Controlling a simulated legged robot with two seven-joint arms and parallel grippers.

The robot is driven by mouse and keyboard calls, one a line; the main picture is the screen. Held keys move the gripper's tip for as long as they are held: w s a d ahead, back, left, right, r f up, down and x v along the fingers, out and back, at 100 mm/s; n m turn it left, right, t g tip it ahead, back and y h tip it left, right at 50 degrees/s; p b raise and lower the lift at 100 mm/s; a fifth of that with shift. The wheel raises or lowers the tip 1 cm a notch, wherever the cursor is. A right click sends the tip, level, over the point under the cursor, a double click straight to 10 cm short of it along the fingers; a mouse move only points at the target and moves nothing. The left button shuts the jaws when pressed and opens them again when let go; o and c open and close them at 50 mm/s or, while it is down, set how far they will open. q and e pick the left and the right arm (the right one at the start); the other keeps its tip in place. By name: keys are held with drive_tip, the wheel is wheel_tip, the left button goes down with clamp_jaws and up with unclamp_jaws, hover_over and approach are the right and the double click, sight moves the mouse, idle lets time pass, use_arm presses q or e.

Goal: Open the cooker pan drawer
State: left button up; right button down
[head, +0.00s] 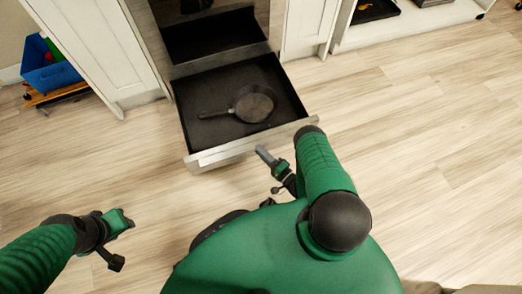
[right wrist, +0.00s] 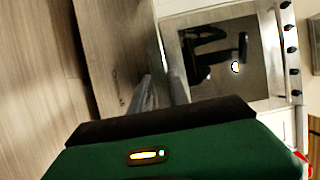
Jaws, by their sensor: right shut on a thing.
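The pan drawer (head: 204,160) is pulled well out from under the cooker. It is a dark tray with a light metal front. A black frying pan (head: 255,104) lies inside with its handle to the left. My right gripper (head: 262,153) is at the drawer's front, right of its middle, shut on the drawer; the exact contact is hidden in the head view. In the right wrist view the grey fingers (right wrist: 162,88) reach to the drawer front (right wrist: 115,45). My left gripper (head: 122,220) is over bare floor at the left, away from the drawer; its fingers are unclear.
A blue bin (head: 48,72) stands at the far left and a low white shelf (head: 410,22) at the upper right. The wooden floor right of the drawer is clear.

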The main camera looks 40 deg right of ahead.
drive_tip(key=shift+s+a+f, duration=0.1)
drive_tip(key=shift+f, duration=0.2)
drive_tip(key=c, duration=1.3)
unclamp_jaws()
drive_tip(key=s+p, duration=0.1)
drive_tip(key=s, duration=0.4)
drive_tip(key=s+d+p, duration=0.1)
drive_tip(key=s, duration=0.5)
drive_tip(key=s+d+p, duration=0.1)
drive_tip(key=s+p, duration=0.1)
drive_tip(key=s, duration=0.3)
drive_tip(key=shift+s, duration=0.3)
